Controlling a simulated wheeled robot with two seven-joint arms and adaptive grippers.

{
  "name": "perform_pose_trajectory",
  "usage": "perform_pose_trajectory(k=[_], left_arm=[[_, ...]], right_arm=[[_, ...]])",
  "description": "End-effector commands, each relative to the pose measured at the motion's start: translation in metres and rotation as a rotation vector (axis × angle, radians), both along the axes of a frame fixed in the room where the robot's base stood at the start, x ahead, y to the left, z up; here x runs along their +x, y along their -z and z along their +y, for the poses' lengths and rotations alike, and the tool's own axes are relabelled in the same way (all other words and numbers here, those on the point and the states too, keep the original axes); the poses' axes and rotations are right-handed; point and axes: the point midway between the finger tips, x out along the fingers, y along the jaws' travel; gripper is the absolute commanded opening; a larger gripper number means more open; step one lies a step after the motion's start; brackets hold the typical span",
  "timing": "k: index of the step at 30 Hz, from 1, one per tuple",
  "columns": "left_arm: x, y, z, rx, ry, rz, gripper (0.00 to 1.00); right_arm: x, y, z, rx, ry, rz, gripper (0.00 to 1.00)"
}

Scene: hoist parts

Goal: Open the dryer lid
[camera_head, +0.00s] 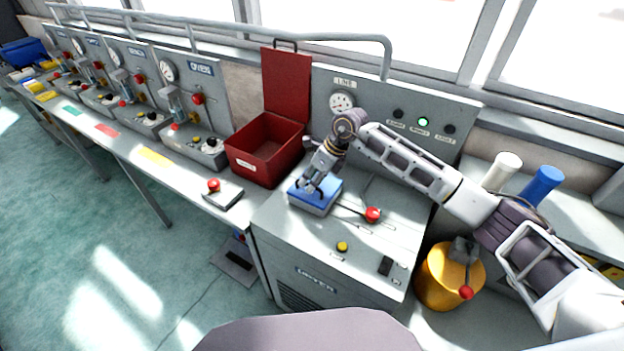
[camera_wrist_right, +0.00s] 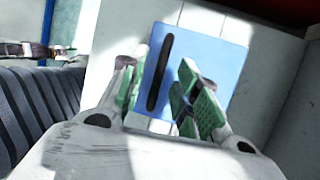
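The dryer (camera_head: 315,282) is a grey cabinet in the middle of the head view, with its name on the front. On its top is a small grey box with a blue lid (camera_head: 327,189), which looks closed. In the right wrist view the blue lid (camera_wrist_right: 215,50) has a dark bar-shaped handle (camera_wrist_right: 160,72). My right gripper (camera_head: 312,187) points down just over the lid. Its green-padded fingers (camera_wrist_right: 165,98) are apart, and the handle shows between and beyond them. I cannot tell whether they touch the lid. My left gripper is not in view.
A red-knobbed lever (camera_head: 372,214) is right beside the lid. A red bin (camera_head: 262,150) with its cover raised stands to the left. A grey panel (camera_head: 460,112) with a green light is behind. A yellow drum (camera_head: 436,283) stands at the right.

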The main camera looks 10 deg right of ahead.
Motion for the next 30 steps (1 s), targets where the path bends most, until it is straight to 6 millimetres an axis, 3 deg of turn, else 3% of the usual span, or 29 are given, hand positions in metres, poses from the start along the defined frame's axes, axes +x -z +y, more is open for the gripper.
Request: perform_pose_trajectory(k=[4,11,30], left_arm=[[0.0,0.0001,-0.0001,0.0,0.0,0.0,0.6],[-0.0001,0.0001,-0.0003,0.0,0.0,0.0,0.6],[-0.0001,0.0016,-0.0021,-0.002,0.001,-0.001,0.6]], right_arm=[[0.0,-0.0001,0.0001,0.0,0.0,0.0,0.31],[0.0001,-0.0003,0.0001,0.0,0.0,0.0,0.01],[0.0027,-0.0036,-0.0015,0.016,0.001,0.019,0.0]])
